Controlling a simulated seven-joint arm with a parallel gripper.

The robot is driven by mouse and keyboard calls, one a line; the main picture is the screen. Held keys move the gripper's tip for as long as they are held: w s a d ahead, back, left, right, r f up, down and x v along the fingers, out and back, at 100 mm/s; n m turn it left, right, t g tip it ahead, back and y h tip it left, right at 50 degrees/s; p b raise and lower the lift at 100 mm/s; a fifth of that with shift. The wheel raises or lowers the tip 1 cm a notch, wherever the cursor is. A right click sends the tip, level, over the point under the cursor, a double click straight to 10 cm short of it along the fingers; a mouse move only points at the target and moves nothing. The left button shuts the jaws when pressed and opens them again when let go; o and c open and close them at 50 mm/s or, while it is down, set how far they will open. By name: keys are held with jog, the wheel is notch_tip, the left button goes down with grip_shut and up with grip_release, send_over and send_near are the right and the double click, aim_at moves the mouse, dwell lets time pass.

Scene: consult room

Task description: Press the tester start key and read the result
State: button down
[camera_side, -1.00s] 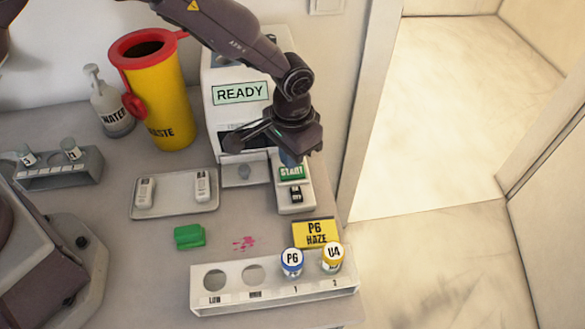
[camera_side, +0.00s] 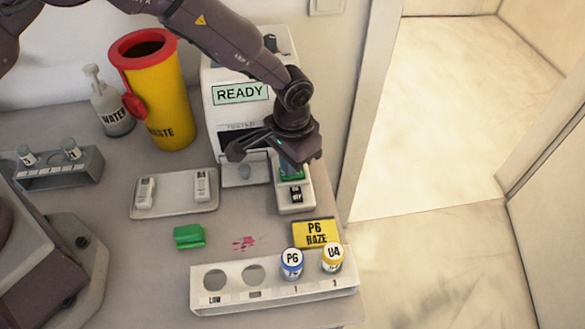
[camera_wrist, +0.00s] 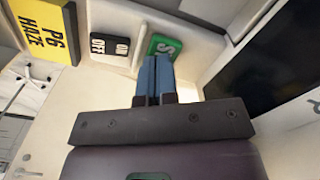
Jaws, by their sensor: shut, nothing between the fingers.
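The white tester (camera_side: 225,125) stands against the wall, and its screen (camera_side: 240,94) reads READY. The green start key (camera_side: 290,176) is on the low panel at its front right, mostly hidden by my gripper in the side view. In the wrist view the green key (camera_wrist: 164,46) shows partly, with the blue fingertips (camera_wrist: 154,76) of my gripper close together over its near part. My gripper is shut and empty, pointing at the key. I cannot tell whether the tips touch it. A black on/off switch (camera_side: 296,192) sits just below the key.
A yellow P6 HAZE card (camera_side: 316,232) lies in front of the panel. A white rack (camera_side: 210,298) holds vials P6 (camera_side: 291,263) and U4 (camera_side: 332,257). A tray (camera_side: 172,208) with two cassettes, a green block (camera_side: 189,236) and a yellow waste bin (camera_side: 163,115) stand left.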

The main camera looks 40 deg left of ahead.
jog(key=shift+f, duration=0.3)
jog(key=shift+r, duration=3.6)
jog(key=s, duration=0.1)
jog(key=a, duration=0.1)
jog(key=s, duration=0.1)
jog(key=shift+s+a+f+m+g, duration=0.15)
jog(key=shift+s+f+m+g, duration=0.15)
jog(key=shift+s+f+g, duration=0.1)
jog(key=s+a+r+n+t, duration=0.1)
jog(key=s+a+r+t, duration=0.2)
jog(key=s+a+r, duration=0.7)
jog(key=s+a+r+n+t, duration=0.2)
jog(key=s+a+r, duration=0.8)
jog(key=r, duration=0.5)
jog(key=shift+s+r+n+t, duration=0.3)
jog(key=shift+t, duration=0.4)
jog(key=shift+a, duration=0.1)
